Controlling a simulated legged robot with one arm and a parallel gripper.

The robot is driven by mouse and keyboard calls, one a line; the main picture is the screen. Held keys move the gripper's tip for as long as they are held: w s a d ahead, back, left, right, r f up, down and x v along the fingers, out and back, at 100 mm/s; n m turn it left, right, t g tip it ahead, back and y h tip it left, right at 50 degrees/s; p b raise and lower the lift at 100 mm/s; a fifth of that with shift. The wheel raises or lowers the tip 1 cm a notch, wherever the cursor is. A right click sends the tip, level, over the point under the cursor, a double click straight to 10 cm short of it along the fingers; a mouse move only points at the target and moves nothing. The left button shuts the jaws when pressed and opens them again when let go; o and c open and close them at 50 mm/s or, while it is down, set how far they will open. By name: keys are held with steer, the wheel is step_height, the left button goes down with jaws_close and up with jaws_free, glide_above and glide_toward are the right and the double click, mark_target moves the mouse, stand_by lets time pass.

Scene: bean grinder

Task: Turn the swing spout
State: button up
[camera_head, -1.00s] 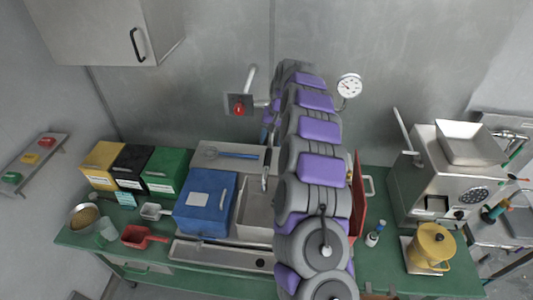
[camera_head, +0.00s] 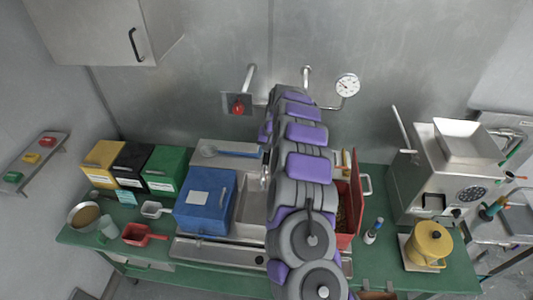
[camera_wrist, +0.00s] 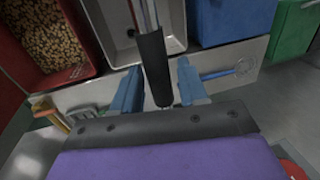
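The swing spout shows in the wrist view as a thin metal tube with a dark sleeve (camera_wrist: 154,62), reaching over the grey basin. My gripper (camera_wrist: 160,92) has its two blue fingers apart, one on each side of the sleeve's lower end. A gap shows at the right finger; I cannot tell whether the left finger touches the sleeve. In the head view my arm hides my gripper and nearly all of the spout. The grey basin (camera_head: 250,212) shows left of my arm, and also in the wrist view (camera_wrist: 117,38).
A blue bin (camera_head: 205,205) stands left of the basin. A red bin (camera_head: 354,222) with beans stands right of it, partly behind my arm. A red-knobbed wall valve (camera_head: 237,104) and a gauge (camera_head: 347,85) are behind. A grinder (camera_head: 448,180) stands at right.

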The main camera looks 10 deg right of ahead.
steer(key=shift+d, duration=0.25)
steer(key=c, duration=0.5)
steer(key=shift+c, duration=1.3)
steer(key=shift+a, duration=0.15)
jaws_close()
